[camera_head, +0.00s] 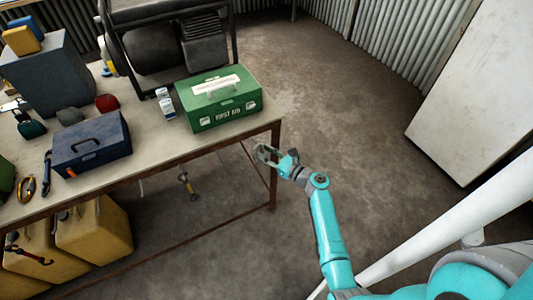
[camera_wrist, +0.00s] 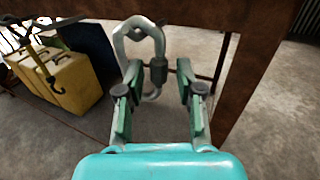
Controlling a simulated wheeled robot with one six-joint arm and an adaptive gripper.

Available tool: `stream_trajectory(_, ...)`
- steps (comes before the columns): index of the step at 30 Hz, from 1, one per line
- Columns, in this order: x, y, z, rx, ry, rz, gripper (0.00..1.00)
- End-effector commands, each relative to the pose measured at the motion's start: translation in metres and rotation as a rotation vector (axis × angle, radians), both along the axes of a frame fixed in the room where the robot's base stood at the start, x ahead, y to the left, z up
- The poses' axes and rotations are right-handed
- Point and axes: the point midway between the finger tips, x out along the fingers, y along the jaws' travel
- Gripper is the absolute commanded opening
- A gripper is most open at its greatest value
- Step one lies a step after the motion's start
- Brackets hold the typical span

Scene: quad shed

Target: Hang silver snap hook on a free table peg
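The silver snap hook (camera_wrist: 158,70) is a grey metal loop with a barrel on its right side. In the wrist view it stands between the fingertips of my gripper (camera_wrist: 156,85), its loop pointing up and leaning slightly left. My gripper seems shut on it; the left finger hides part of the hook, and no peg shows through the loop. In the head view my gripper (camera_head: 267,154) is low beside the table's (camera_head: 160,152) right front corner. The table's rusty front rail (camera_wrist: 215,14) is close behind the hook. Pegs on the rail are hard to make out.
A green first aid box (camera_head: 218,100) and a blue toolbox (camera_head: 92,147) stand on the table. A yellow-topped hook (camera_head: 184,180) hangs below the front edge. Yellow jerrycans (camera_head: 95,232) stand under the table at left. The floor right of the table is clear up to a white panel (camera_head: 475,90).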

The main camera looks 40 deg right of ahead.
Motion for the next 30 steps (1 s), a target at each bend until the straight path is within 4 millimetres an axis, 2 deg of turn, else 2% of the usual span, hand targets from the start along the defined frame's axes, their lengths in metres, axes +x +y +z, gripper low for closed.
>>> stream_trajectory(9, -0.001, 0.0, 0.0, 0.0, 0.0, 0.0, 0.48)
stream_trajectory(13, -0.009, -0.002, -0.001, 0.0, 0.001, -0.002, 0.48)
stream_trajectory(17, -0.028, -0.005, -0.001, 0.0, 0.001, -0.004, 0.48)
stream_trajectory(27, -0.094, -0.014, -0.001, 0.001, 0.001, -0.005, 0.48)
stream_trajectory(30, -0.106, -0.016, 0.0, 0.0, 0.001, -0.004, 0.48)
